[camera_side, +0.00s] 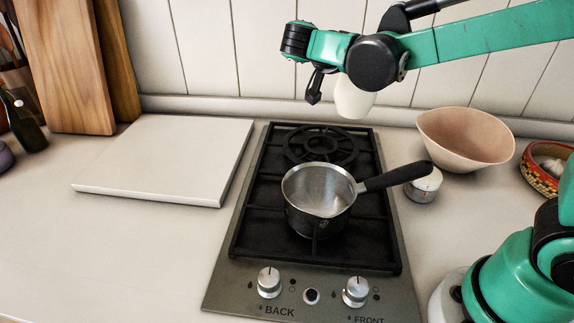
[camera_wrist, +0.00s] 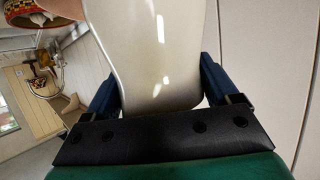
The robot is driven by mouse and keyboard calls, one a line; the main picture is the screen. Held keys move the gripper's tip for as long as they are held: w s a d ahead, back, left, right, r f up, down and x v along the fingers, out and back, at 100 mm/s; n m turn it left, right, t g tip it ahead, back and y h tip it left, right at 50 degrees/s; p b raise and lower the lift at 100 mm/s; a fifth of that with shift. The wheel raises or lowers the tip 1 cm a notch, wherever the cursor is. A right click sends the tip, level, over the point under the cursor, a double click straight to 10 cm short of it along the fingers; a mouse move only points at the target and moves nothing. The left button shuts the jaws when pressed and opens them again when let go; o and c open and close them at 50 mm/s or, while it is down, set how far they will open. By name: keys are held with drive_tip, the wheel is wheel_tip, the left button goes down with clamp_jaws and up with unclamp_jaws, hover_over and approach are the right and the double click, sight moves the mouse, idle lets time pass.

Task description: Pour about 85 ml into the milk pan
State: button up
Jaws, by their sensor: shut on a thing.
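The milk pan (camera_side: 318,196) is a small steel pan with a black handle, standing on the front burner of the hob in the side view. Its inside shows bare metal with no clear liquid surface. My gripper (camera_side: 332,88) is above and behind the pan, over the back of the hob. It is shut on a smooth white vessel (camera_side: 353,101), which is partly hidden behind my wrist. In the wrist view the white vessel (camera_wrist: 155,45) sits between the two dark fingers. Its opening and contents are hidden. No stream shows.
The gas hob (camera_side: 240,243) has a free back burner. A pale board (camera_side: 165,160) lies left of it. Right are a small metal pot with a white top (camera_side: 424,187), a pinkish bowl (camera_side: 466,140) and a patterned basket (camera_side: 540,178). A dark bottle (camera_side: 22,122) stands far left.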

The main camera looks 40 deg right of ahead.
sight(354, 112)
drive_tip(key=shift+s+r+m+g, duration=0.1)
drive_tip(key=shift+r+m+g, duration=0.4)
drive_tip(key=shift+m+g, duration=0.4)
wheel_tip(354, 112, down, 10)
drive_tip(key=shift+r, duration=0.1)
drive_tip(key=shift+a, duration=0.1)
